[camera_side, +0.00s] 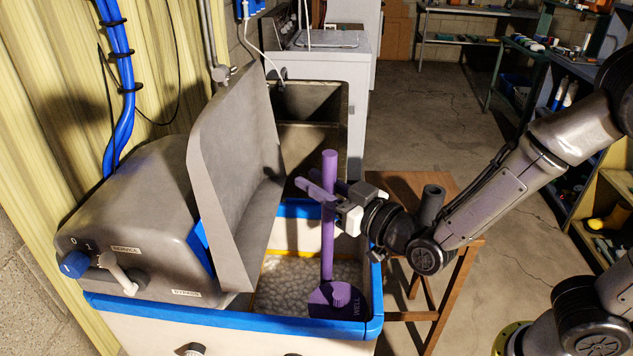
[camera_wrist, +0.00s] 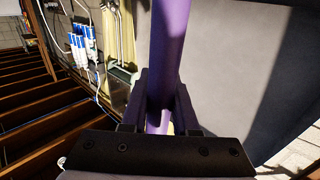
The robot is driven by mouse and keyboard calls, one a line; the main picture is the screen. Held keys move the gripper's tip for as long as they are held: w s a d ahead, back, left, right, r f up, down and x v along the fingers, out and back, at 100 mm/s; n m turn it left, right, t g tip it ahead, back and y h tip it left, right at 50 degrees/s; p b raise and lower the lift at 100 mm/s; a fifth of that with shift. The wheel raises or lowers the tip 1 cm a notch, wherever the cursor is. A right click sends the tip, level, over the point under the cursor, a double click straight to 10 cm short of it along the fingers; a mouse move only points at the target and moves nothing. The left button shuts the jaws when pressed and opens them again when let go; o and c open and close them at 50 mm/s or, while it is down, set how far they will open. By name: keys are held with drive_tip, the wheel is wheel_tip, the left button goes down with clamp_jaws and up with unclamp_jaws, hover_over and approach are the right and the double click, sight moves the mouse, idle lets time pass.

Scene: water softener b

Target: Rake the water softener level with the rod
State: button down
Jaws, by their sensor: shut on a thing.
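The purple rod (camera_side: 328,235) stands nearly upright in the tank opening. My gripper (camera_side: 326,192) is shut on its upper part, below the top end. In the wrist view the rod (camera_wrist: 169,45) rises between the two dark fingers (camera_wrist: 160,105). The water softener's tank has a blue rim (camera_side: 215,318) and an open top. Pale, lumpy softener material (camera_side: 300,275) lies inside. The rod's lower end is by a purple part marked WELL (camera_side: 340,302) in the tank's front right corner. I cannot tell whether the rod's end touches the material.
The grey lid (camera_side: 235,170) stands raised on the left of the opening. A wooden stool (camera_side: 405,185) with a dark cylinder (camera_side: 432,200) stands to the right. A sink (camera_side: 315,105) is behind.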

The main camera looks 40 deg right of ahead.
drive_tip(key=w+d, duration=0.3)
drive_tip(key=w, duration=0.5)
drive_tip(key=shift+d, duration=0.4)
drive_tip(key=s+a, duration=0.6)
drive_tip(key=shift+s+a, duration=0.2)
drive_tip(key=shift+s, duration=0.05)
idle(0.5)
drive_tip(key=w, duration=0.5)
drive_tip(key=shift+w+d, duration=0.35)
drive_tip(key=shift+d, duration=0.05)
idle(0.4)
